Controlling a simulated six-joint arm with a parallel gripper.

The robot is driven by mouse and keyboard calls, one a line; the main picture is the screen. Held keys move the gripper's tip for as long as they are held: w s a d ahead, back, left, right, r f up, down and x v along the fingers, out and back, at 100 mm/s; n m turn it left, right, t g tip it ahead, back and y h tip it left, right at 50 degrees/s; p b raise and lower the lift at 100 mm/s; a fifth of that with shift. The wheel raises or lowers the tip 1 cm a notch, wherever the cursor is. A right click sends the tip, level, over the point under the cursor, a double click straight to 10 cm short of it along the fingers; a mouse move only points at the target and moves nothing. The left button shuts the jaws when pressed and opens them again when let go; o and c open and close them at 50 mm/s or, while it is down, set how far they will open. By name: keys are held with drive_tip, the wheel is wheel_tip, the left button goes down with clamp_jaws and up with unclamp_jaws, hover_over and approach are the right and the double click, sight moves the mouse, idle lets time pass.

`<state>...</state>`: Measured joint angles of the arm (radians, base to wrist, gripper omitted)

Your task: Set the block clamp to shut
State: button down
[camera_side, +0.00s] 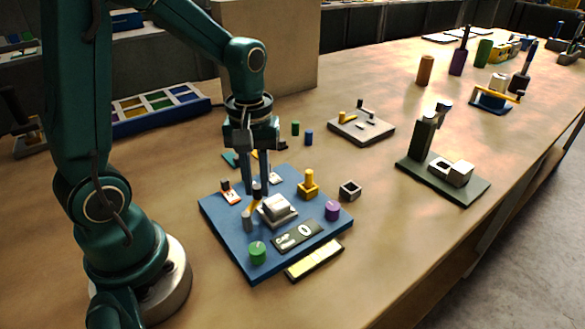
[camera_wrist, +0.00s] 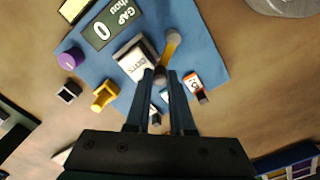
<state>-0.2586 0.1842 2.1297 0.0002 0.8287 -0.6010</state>
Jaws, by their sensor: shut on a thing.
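On the blue board (camera_side: 225,215) sits a pale block (camera_side: 277,207) on a grey base, with lettering on it in the wrist view (camera_wrist: 137,57). Beside it a yellow lever (camera_side: 254,207) runs from a grey round post (camera_side: 247,221) to a dark knob (camera_wrist: 160,76); I take this for the block clamp. In the wrist view the lever (camera_wrist: 169,50) lies along the block's side. My gripper (camera_side: 255,188) points down and is shut on the dark knob; its fingertips (camera_wrist: 166,77) partly hide it.
On the board are a green knob (camera_side: 257,252), a purple knob (camera_side: 332,210), a yellow piece (camera_side: 308,186), an orange-and-white tag (camera_side: 230,193) and a dark plate (camera_side: 298,236) reading 0. A small grey square piece (camera_side: 350,189) stands off the board. A green-based press (camera_side: 442,178) stands right.

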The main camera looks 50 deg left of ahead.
drive_tip(key=m, duration=0.1)
drive_tip(key=d+m, duration=0.1)
drive_tip(key=m, duration=0.1)
drive_tip(key=shift+w+d, duration=0.15)
drive_tip(key=shift+w, duration=0.2)
drive_tip(key=shift+d+m, duration=0.25)
drive_tip(key=shift+m, duration=0.55)
drive_tip(key=shift+d+m, duration=0.25)
drive_tip(key=shift+m, duration=0.55)
drive_tip(key=c, duration=0.8)
unclamp_jaws()
drive_tip(key=shift+r, duration=2.6)
